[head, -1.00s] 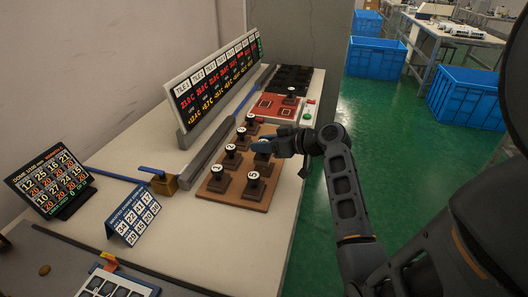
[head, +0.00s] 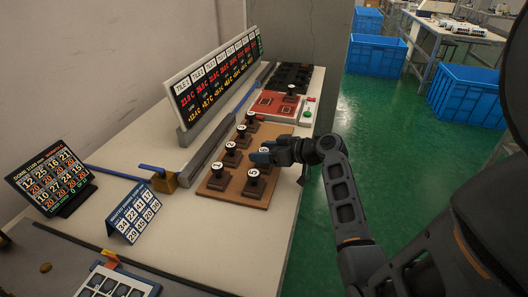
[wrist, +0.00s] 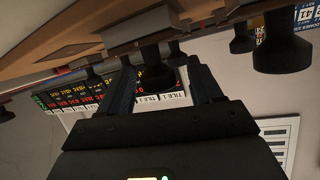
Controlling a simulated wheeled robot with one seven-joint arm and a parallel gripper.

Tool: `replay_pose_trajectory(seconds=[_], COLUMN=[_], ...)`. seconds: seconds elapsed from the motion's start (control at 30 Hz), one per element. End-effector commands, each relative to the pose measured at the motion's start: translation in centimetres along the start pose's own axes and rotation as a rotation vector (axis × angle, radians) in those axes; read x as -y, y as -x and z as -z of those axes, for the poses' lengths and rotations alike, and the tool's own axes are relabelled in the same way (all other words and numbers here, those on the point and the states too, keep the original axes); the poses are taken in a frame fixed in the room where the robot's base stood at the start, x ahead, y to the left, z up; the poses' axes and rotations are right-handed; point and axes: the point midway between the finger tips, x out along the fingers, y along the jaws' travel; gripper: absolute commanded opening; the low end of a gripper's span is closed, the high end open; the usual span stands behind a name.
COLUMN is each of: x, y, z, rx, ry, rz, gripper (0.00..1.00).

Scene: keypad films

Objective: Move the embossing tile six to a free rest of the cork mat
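The cork mat (head: 236,181) lies on the bench with several dark tiles on it, each with an upright knob and a white numbered cap. My gripper (head: 260,157) is at the right side of the mat, at the capped tile (head: 264,149) beyond tile five (head: 253,173). The cap looks like a six, but it is small and partly hidden by my gripper. In the wrist view a dark knob (wrist: 153,72) stands between my two spread fingers, with a gap at the right finger. Contact on the left is unclear.
A green button (head: 307,114) is at the right. A long display (head: 212,75) and a grey rail border the left. Other knobs stand close around my gripper.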

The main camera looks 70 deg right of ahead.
Motion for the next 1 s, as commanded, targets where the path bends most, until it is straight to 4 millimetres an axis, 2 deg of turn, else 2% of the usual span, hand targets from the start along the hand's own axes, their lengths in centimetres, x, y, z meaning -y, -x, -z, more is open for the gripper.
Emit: replay_pose_trajectory(seconds=[0.27,0.33,0.8,1.0], x=[0.0,0.0,0.0,0.0], y=[0.1,0.7,9.6,11.7], z=[0.4,0.2,0.1,0.2], rx=[0.0,-0.001,0.0,-0.001], ry=[0.0,0.0,0.001,0.001], rz=[0.0,-0.002,-0.003,-0.001], gripper=[0.65,0.65,0.65,0.65])
